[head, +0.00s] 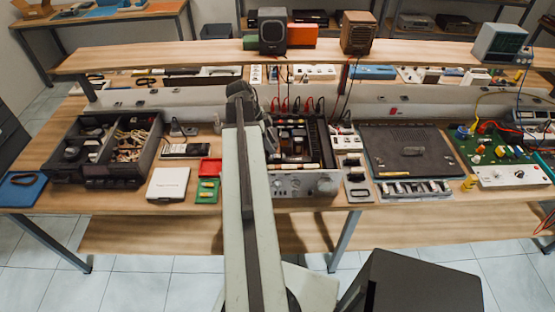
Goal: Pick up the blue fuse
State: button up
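I cannot make out a blue fuse for certain; small parts on the bench are too tiny to tell apart. My gripper (240,92) is at the far end of my arm, which reaches from the bottom centre over the bench. It hangs left of the open hi-fi chassis (306,184), and its fingers are too small and dark to read. A green tray (207,190) and a red tray (210,167) with small parts lie just left of my arm. A clear compartment box (413,190) with small pieces lies along the front edge on the right.
A dark divided bin (100,150) with cables stands at the left. A white box (168,185) is near the front edge. A dark mat (408,150) and a green circuit board (500,148) are on the right. A raised shelf (330,54) with speakers crosses the back.

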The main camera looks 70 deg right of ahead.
jog(key=b+x, duration=0.4)
jog(key=x, duration=0.1)
jog(key=shift+w+f, duration=0.1)
jog(key=shift+f, duration=0.05)
jog(key=shift+r, duration=0.2)
grip_shut()
notch_tip(320, 180, up, 10)
jog(key=p, duration=1)
notch_tip(320, 180, up, 8)
jog(key=p, duration=0.8)
send_over(277, 155)
jog(key=shift+w+f, duration=0.25)
jog(key=shift+w, duration=0.15)
